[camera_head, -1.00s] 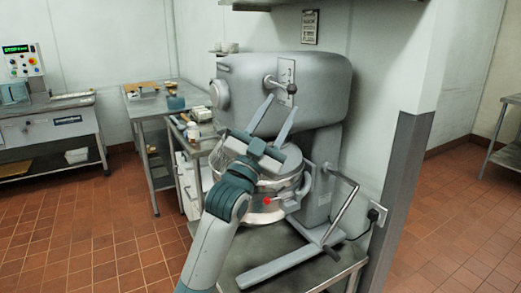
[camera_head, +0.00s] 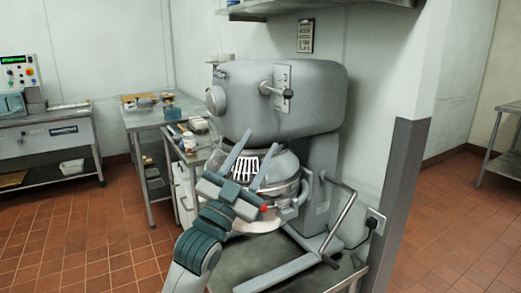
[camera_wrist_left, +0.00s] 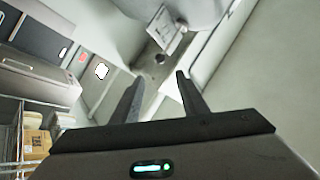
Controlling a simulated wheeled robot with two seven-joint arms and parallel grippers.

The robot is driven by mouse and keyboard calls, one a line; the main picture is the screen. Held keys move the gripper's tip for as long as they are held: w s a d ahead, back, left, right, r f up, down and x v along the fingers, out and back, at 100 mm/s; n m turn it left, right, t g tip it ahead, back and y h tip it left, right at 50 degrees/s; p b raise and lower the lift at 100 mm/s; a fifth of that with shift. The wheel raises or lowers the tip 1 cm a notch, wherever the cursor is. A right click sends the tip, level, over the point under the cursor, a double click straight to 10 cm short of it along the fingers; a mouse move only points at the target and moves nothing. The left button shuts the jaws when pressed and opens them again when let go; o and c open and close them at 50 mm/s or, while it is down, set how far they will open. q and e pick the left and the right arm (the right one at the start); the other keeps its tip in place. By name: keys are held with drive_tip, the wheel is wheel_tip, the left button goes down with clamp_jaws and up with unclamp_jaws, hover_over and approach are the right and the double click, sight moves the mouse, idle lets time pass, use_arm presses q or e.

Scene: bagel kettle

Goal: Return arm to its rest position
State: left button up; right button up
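My left gripper (camera_head: 249,163) is in front of the large grey mixer (camera_head: 270,95), with its two long fingers spread apart and pointing up. Nothing is between the fingers. The mixer's metal bowl (camera_head: 284,172) and its white guard or beater show behind the fingers. In the left wrist view both dark fingers (camera_wrist_left: 158,98) stand apart and empty. My right gripper is in neither view.
The mixer stands on a metal table (camera_head: 235,262) beside a wall corner with a grey guard. A crank handle (camera_head: 345,220) sticks out at right. A side table (camera_head: 150,116) with small items stands at left. Tiled floor (camera_head: 60,240) is open at left.

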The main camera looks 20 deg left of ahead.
use_arm(q)
drive_tip(key=s+d+f+n+g+y, duration=0.15)
drive_tip(key=s+f+g, duration=0.3)
drive_tip(key=f, duration=1.35)
drive_tip(key=s+f+n+g+y, duration=0.2)
drive_tip(key=s+f+n+g, duration=0.3)
drive_tip(key=f, duration=1.3)
drive_tip(key=s+f+g+y, duration=0.1)
drive_tip(key=s+f+g, duration=0.5)
drive_tip(key=s+f, duration=0.6)
drive_tip(key=s+f+g+y, duration=0.1)
drive_tip(key=s+f+g, duration=0.6)
drive_tip(key=s, duration=0.8)
drive_tip(key=d+f+t+h, duration=0.1)
drive_tip(key=d+f, duration=0.1)
drive_tip(key=f, duration=1.5)
drive_tip(key=w+d+f+t, duration=0.1)
drive_tip(key=f+t, duration=0.1)
drive_tip(key=f, duration=1.6)
drive_tip(key=shift+w+d+h, duration=0.2)
drive_tip(key=shift+d+h, duration=0.15)
drive_tip(key=shift+d, duration=0.05)
